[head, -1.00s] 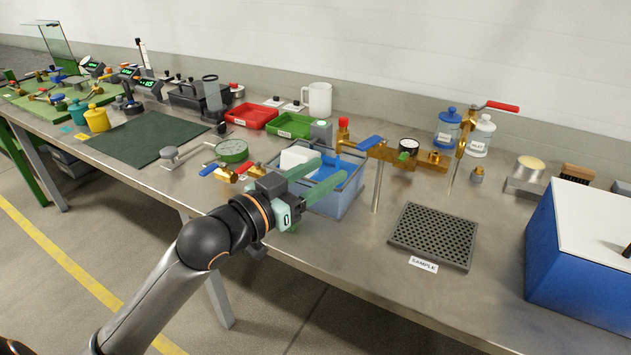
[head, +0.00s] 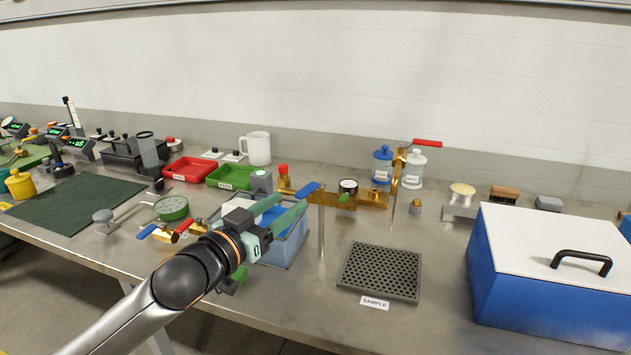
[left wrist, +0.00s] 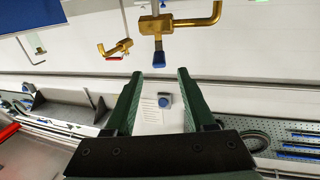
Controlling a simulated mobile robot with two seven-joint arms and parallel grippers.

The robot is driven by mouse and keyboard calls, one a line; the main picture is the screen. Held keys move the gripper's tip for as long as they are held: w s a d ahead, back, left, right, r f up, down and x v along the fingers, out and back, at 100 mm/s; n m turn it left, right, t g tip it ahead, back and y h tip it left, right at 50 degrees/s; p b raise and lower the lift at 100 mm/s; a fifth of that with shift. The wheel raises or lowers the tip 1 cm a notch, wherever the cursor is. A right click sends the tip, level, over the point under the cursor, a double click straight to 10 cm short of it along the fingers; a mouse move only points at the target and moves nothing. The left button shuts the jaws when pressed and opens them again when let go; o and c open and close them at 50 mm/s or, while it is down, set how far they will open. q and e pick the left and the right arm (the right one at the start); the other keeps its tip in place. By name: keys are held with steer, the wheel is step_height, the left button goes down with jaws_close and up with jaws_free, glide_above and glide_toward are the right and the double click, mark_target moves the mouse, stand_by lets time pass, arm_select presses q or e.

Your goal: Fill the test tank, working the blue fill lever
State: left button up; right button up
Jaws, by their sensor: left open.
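The test tank (head: 291,250) is a blue-grey open bin on the bench, partly hidden by my left gripper. A blue lever (head: 308,188) sits on the brass pipework (head: 335,198) at the tank's right. In the left wrist view a blue lever end (left wrist: 158,60) hangs from a brass fitting, just beyond the fingertips and in line with the gap. My left gripper (head: 292,200) has green fingers, open and empty, above the tank. It also shows in the left wrist view (left wrist: 157,76). A second blue lever (head: 147,231) is on a brass valve left of the tank. My right gripper is out of view.
Red (head: 190,170) and green (head: 229,177) trays lie behind. A perforated dark mat (head: 380,272) and a blue box with a white lid (head: 545,270) stand to the right. The bench front near the mat is clear.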

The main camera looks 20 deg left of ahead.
mark_target(311, 190)
arm_select(q)
steer(key=x, duration=1.1)
steer(key=shift+w+d+p, duration=0.2)
steer(key=shift+w+p, duration=0.1)
jaws_close()
steer(key=shift+f, duration=0.1)
stand_by(0.9)
